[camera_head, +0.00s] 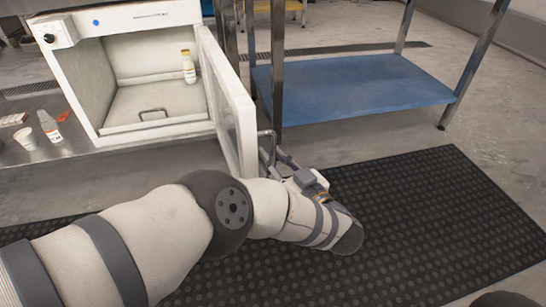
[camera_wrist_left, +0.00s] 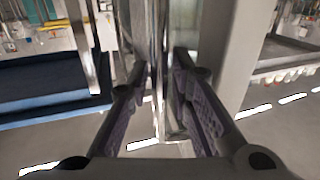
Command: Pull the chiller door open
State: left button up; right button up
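The white chiller (camera_head: 95,85) stands at the upper left in the head view, its inside exposed. Its glass-paned door (camera_head: 238,115) is swung wide open on the right-hand side, out toward me. My left gripper (camera_head: 268,145) is at the free edge of the door, by the handle. In the left wrist view, the two purple-padded fingers (camera_wrist_left: 165,75) are spread, one on each side of the upright door handle (camera_wrist_left: 162,100), with gaps beside it. The far side of the grip is hidden in the head view. My right gripper is not in view.
A yellow-capped bottle (camera_head: 188,67) stands inside the chiller. A white cup (camera_head: 25,138) and another bottle (camera_head: 49,126) are on the metal counter at left. A blue-shelved rack (camera_head: 350,85) stands behind the door. The black floor mat (camera_head: 430,210) is clear at right.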

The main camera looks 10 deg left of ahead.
pick_arm(q)
jog(key=v, duration=0.7)
jog(key=shift+s+d, duration=0.1)
jog(key=shift+d, duration=0.05)
